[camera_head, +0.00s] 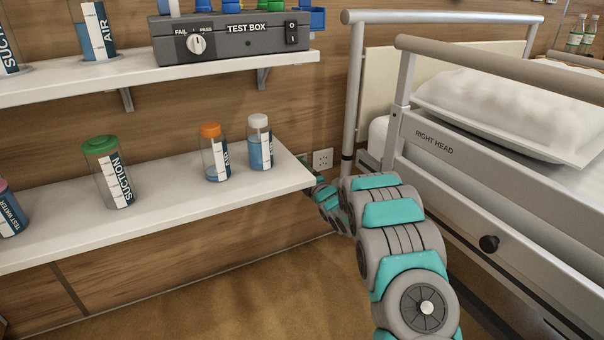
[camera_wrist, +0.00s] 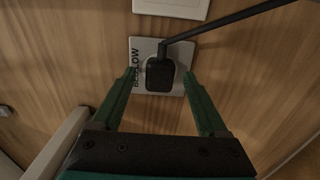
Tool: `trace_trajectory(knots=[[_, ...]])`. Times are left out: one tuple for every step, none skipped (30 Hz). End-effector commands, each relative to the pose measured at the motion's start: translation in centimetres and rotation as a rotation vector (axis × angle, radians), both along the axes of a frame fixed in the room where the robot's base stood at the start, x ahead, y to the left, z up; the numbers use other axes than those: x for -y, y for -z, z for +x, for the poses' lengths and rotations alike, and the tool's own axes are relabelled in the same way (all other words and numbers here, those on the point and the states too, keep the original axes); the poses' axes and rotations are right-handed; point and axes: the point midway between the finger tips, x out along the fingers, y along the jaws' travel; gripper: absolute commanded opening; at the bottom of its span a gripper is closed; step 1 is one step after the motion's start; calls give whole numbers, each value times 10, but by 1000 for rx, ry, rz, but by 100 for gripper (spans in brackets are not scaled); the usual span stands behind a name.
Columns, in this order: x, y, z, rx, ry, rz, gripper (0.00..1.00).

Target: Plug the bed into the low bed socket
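The low bed socket (camera_wrist: 137,52) is a pale wall plate whose printed label, partly covered, seems to read BED LOW; it shows in the wrist view. A black plug (camera_wrist: 159,77) sits against its face and appears to be in it; I cannot tell whether it is fully seated. A dark cable (camera_wrist: 225,22) runs from the plug to the upper right. My gripper (camera_wrist: 160,76) is open, with one green finger on each side of the plug and a visible gap on both sides. In the head view my gripper and this plug are hidden beyond my arm and the shelf.
Another pale plate (camera_wrist: 172,8) is above the socket. In the head view a wall socket (camera_head: 323,159) shows beside the lower shelf (camera_head: 160,205), which carries several bottles. The bed rail (camera_head: 440,150) stands close right of my arm. A test box (camera_head: 235,38) is on the upper shelf.

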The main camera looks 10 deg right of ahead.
Motion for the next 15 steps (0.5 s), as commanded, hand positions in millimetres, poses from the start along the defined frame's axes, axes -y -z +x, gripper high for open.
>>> trace_trajectory(knots=[[0,0,0,0,0,0,79],[0,0,0,0,0,0,79],[0,0,0,0,0,0,79],[0,0,0,0,0,0,79],[0,0,0,0,0,0,79],[0,0,0,0,0,0,79],[0,0,0,0,0,0,79],[0,0,0,0,0,0,79],[0,0,-1,0,0,0,79],[1,0,-2,-1,0,0,79],[1,0,-2,-1,0,0,79],[2,0,-4,-1,0,0,79],[2,0,-6,0,0,0,79],[3,-1,-7,0,0,0,79],[4,-1,-10,1,0,0,79]])
